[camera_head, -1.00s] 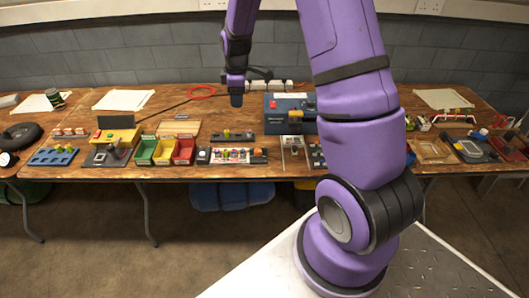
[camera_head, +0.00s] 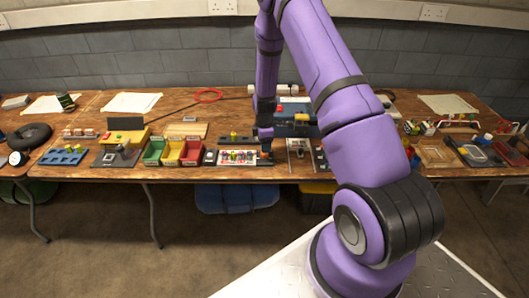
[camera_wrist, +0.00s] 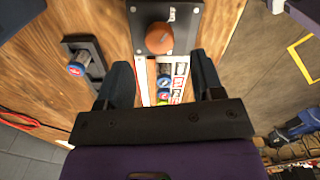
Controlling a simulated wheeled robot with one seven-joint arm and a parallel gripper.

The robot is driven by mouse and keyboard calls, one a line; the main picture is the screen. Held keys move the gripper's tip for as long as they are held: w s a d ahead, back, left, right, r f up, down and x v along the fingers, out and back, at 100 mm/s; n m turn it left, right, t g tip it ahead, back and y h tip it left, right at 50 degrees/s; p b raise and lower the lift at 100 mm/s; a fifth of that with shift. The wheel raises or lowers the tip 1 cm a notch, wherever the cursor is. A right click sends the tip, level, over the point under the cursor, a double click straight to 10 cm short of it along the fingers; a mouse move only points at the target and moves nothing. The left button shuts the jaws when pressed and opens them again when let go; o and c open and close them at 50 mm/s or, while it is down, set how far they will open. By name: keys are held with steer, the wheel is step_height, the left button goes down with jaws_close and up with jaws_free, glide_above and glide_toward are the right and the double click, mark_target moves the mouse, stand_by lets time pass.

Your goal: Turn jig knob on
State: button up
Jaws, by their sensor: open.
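A round orange-brown knob (camera_wrist: 160,38) sits on a dark plate (camera_wrist: 186,22) with small white lettering, at the top middle of the wrist view. My gripper (camera_wrist: 163,78) is open, with one dark finger on each side of a white strip holding coloured parts (camera_wrist: 163,84). The knob lies just past the fingertips in the picture, and nothing is between the fingers' grip. In the head view my gripper (camera_head: 266,146) is over the right end of the white jig panel (camera_head: 238,157). The knob is hidden behind my gripper there.
A black bracket with a blue, red-topped part (camera_wrist: 77,68) is left of the plate. In the head view, red, yellow and green bins (camera_head: 172,153) stand left of the jig, and a blue box (camera_head: 293,126) stands behind.

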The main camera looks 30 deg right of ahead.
steer(key=shift+f, duration=2.5)
steer(key=c, duration=0.9)
